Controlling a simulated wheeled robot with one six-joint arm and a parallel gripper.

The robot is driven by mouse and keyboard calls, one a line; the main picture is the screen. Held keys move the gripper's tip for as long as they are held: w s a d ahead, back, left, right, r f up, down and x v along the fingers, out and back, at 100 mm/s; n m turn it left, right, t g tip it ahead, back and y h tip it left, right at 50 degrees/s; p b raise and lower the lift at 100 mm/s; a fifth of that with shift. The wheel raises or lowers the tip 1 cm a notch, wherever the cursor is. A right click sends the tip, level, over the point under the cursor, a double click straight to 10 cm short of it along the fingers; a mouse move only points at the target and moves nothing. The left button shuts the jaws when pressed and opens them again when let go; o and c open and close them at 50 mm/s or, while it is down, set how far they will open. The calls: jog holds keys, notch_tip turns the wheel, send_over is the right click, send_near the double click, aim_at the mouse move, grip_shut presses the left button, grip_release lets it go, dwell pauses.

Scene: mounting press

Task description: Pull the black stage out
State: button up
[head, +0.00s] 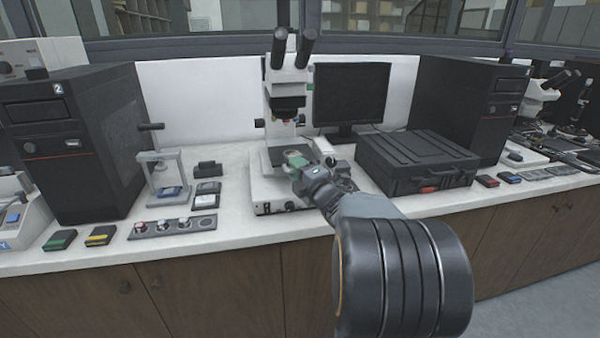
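A white microscope (288,85) with black eyepieces stands at the centre of the bench. A dark flat plate, which looks like the black stage (273,157), sits low at its front above the white base (277,196). My gripper (298,163) is at the right side of this plate, in front of the microscope. The fingers are small and partly hidden by my wrist, so contact with the stage cannot be made out.
A small press with a black lever (151,127) stands left of the microscope. A strip with several knobs (173,227) lies in front of it. A black case (416,162) is right of my arm. A monitor (352,97) stands behind. The bench front edge is mostly clear.

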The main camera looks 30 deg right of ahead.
jog(key=s+f, duration=0.2)
jog(key=s, duration=1.1)
jog(key=shift+s+d+b, duration=0.25)
jog(key=shift+s+b, duration=0.05)
jog(key=shift+b, duration=0.15)
jog(key=shift+f, duration=0.1)
jog(key=s+d+f+m+g+h+p, duration=0.3)
jog(key=d+f+m+g+h, duration=0.55)
jog(key=m, duration=0.85)
jog(key=s+a+r+g+y+p, duration=0.1)
jog(key=a+r+g+y+p, duration=0.1)
jog(key=a, duration=0.7)
jog(key=s+a+r+m+g+y+p, duration=0.1)
jog(key=a+r+g+y+p, duration=0.2)
jog(key=a, duration=0.6)
jog(key=s+a+r+m+g+y+p, duration=0.1)
jog(key=a+r+p, duration=0.4)
jog(key=a, duration=0.5)
jog(key=shift+g+y+p, duration=0.6)
jog(key=shift+g+y, duration=0.25)
jog(key=shift+y, duration=0.2)
jog(key=shift+f, duration=0.1)
